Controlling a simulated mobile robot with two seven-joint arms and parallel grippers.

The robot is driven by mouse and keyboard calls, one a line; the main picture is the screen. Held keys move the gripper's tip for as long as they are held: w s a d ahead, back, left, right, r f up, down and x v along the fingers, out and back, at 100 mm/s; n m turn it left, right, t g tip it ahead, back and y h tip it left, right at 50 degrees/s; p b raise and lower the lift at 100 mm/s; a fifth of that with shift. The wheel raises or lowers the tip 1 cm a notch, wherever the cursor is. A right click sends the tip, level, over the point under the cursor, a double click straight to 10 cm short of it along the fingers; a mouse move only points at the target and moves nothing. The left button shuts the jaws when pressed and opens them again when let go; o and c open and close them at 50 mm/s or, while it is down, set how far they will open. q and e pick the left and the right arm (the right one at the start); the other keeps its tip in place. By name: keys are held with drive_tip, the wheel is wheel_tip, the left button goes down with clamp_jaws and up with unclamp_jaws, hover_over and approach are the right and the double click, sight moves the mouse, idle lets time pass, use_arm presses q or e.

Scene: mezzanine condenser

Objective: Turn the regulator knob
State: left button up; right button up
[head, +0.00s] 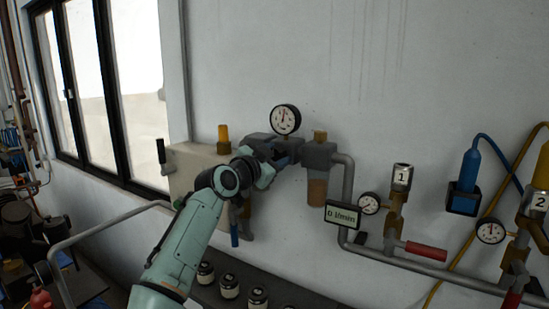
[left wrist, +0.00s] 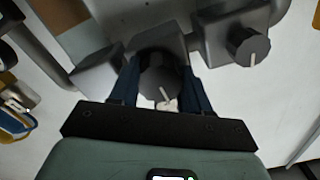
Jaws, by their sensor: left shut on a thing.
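The regulator knob is a dark round knob (left wrist: 160,78) with a pale pointer mark, seen in the left wrist view. My left gripper (left wrist: 160,90) is shut on it, with one blue finger on each side. In the head view my left gripper (head: 280,155) is at the grey regulator body, just below a round white gauge (head: 285,119). My gripper hides the knob there. A small display (head: 343,215) to the right appears to read 0 l/min. My right gripper is not in view.
A second dark knob (left wrist: 247,45) with a pale pointer stands to the right in the left wrist view. A grey pipe (head: 347,180) runs down to valves tagged 1 (head: 402,177) and 2 (head: 534,203). Several small jars (head: 229,287) stand below my arm.

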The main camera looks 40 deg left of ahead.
use_arm(q)
drive_tip(key=shift+r, duration=0.2)
drive_tip(key=shift+s, duration=0.1)
drive_tip(key=o, duration=0.8)
drive_tip(key=shift+o, duration=1.2)
drive_tip(key=shift+f, duration=0.1)
drive_tip(key=s+d+b, duration=0.1)
drive_tip(key=s+b, duration=0.7)
drive_tip(key=s, duration=0.5)
drive_tip(key=shift+d, duration=0.25)
